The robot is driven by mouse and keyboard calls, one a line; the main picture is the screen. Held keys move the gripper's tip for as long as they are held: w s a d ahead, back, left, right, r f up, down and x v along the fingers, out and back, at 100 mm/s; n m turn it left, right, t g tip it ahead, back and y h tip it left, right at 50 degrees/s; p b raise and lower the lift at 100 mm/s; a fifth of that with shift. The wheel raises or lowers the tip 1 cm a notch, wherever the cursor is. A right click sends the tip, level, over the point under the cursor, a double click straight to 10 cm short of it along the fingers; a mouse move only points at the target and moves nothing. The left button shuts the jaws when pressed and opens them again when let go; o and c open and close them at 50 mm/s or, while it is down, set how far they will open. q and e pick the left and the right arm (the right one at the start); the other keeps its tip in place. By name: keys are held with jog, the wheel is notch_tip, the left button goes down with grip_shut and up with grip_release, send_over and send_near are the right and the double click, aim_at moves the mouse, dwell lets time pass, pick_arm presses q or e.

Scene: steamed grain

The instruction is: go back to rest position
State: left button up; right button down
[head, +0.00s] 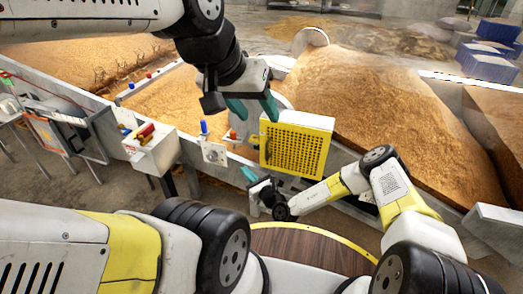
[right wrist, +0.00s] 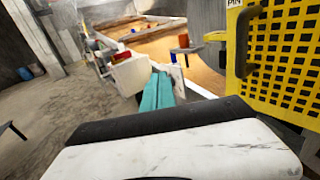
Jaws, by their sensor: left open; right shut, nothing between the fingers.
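My left gripper (head: 252,107) has teal fingers spread apart and hangs in front of the grain bins, just left of the yellow perforated panel (head: 295,148). Nothing is between its fingers. My right gripper (head: 249,175) is lower, in front of and below the panel's left side. Its teal fingers are closed together and empty, and they also show in the right wrist view (right wrist: 157,93). In the right wrist view the yellow panel (right wrist: 275,60) with a dark handle stands close on the right, apart from the fingers.
A white control box (head: 152,150) with red and blue parts stands at the left. Metal bin walls run behind my grippers, with heaped grain (head: 385,90) beyond. Blue crates (head: 488,62) are at the far right. A round wooden top (head: 312,248) lies low in front.

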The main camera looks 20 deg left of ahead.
jog(key=s+d+r+n+g+y, duration=0.1)
jog(key=s+d+r+n+g, duration=0.15)
jog(key=r+n+g, duration=0.55)
jog(key=s+d+r+n+g, duration=0.15)
jog(key=s+r+n, duration=0.3)
jog(key=r, duration=0.65)
jog(key=s+d+r+n+g+y, duration=0.1)
jog(key=s+d+r+n+g, duration=0.2)
jog(key=r+n, duration=0.55)
jog(key=s+d+r+n+t+h, duration=0.1)
jog(key=s+d+r+h, duration=0.3)
jog(key=d, duration=0.7)
jog(key=s+d+r+n+t+h, duration=0.2)
jog(key=s+d+r+t+h, duration=0.2)
jog(key=d, duration=0.7)
jog(key=s+d+r+n+t+h, duration=0.2)
jog(key=s+d+r+h, duration=0.4)
jog(key=d+r, duration=0.3)
jog(key=s+d, duration=0.1)
jog(key=d, duration=0.1)
jog(key=shift+s+d+r+t, duration=0.15)
jog(key=shift+s+d+t, duration=0.05)
jog(key=shift+d+t, duration=0.15)
